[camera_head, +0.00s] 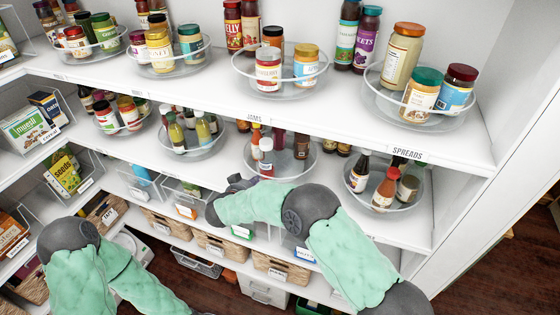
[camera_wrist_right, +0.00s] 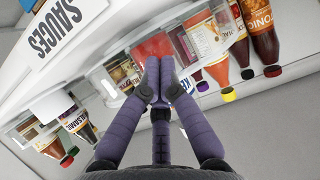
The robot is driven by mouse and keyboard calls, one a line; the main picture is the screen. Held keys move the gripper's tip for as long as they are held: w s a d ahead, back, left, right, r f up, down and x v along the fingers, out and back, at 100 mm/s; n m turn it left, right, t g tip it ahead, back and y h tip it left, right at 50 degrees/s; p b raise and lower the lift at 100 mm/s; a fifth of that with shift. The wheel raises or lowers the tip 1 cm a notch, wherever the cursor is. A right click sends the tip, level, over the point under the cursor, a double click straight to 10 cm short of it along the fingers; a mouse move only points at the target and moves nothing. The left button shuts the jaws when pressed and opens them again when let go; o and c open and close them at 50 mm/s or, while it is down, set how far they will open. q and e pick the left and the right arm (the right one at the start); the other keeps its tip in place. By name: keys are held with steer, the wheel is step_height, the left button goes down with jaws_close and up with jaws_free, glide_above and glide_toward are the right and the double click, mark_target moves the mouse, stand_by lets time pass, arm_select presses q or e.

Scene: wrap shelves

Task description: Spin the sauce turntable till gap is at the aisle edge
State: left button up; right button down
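The sauce turntable (camera_head: 303,173) is a clear round tray on the middle shelf. It seems to be the one beside my right gripper (camera_head: 238,184). Bottles stand along its left and back, and its front right looks bare. In the right wrist view, the purple fingers of my right gripper (camera_wrist_right: 160,75) are together, with their tips over or against a red-labelled container (camera_wrist_right: 154,47); contact is unclear. A SAUCES label (camera_wrist_right: 60,35) shows at the upper left there. My right forearm covers the shelf edge in front. My left arm shows at lower left, its gripper out of view.
Another clear turntable (camera_head: 193,151) with bottles stands to the left, and one (camera_head: 405,205) to the right. The upper shelf (camera_head: 335,105) overhangs the middle shelf. Wicker baskets (camera_head: 220,248) fill a lower shelf. Wooden floor (camera_head: 500,265) is clear at lower right.

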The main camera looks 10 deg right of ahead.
mark_target(249, 171)
steer(key=shift+w+r, duration=0.1)
steer(key=shift+r, duration=0.05)
steer(key=shift+w+a, duration=0.65)
steer(key=shift+w, duration=0.1)
steer(key=shift+w+a, duration=0.1)
steer(key=shift+a, duration=0.05)
steer(key=shift+w+a, duration=0.55)
steer(key=shift+w, duration=0.35)
steer(key=shift+a, duration=0.1)
steer(key=shift+s+a+p, duration=0.4)
steer(key=shift+a+p, duration=0.05)
steer(key=shift+a, duration=0.35)
steer(key=shift+s+a+p, duration=0.35)
steer(key=shift+a+p, duration=0.05)
steer(key=shift+a, duration=0.4)
steer(key=shift+f, duration=0.2)
